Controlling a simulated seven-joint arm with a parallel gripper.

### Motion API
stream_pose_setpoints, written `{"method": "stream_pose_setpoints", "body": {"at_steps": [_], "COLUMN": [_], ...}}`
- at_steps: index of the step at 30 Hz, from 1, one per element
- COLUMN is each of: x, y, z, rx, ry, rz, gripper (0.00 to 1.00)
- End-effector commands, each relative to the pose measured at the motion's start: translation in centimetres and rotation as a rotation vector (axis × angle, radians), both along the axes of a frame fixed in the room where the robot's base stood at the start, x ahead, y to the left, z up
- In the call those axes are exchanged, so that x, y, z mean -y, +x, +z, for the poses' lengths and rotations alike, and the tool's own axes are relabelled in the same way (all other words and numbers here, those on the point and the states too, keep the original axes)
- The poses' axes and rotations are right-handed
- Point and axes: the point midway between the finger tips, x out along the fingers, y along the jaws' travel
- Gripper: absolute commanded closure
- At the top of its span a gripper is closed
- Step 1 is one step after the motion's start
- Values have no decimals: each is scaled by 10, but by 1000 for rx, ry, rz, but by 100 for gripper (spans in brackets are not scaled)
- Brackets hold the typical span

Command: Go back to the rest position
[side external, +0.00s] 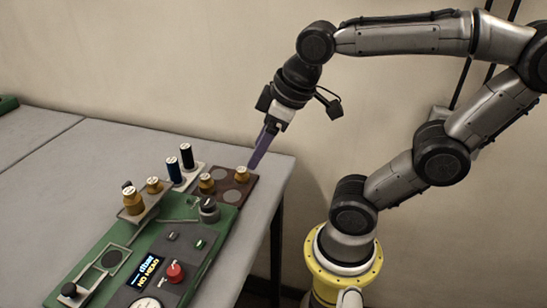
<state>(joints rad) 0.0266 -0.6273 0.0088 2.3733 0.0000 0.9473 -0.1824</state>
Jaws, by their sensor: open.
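My gripper (253,165) points down and to the left, with long purple fingers. The fingers overlap in this side view, so the gap between them is hard to see; they are open. The tips are just above and right of a brass cylinder (241,175) with a pale top, standing on a brown board (224,197). Whether the tips touch or straddle it, I cannot tell. A second brass cylinder (206,184) stands on the same board to the left.
A green panel (105,246) with a display (146,269) and a red knob (175,272) lies in front. Dark and blue-black cylinders (187,157) stand behind on a white plate. More brass pieces (133,203) sit on a raised bracket. The grey table (70,160) is clear at left.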

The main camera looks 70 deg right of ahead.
Motion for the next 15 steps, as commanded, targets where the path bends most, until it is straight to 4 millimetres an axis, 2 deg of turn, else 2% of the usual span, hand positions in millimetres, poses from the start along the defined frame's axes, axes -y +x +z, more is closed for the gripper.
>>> {"method": "stream_pose_setpoints", "body": {"at_steps": [1,5,15], "x": [-2,-5,-5], "y": [-11,-25,-28], "z": [-6,-17,-21], "rx": [22,48,54], "ry": [23,69,82], "rz": [-39,-114,-138], "gripper": [31,31,31]}}
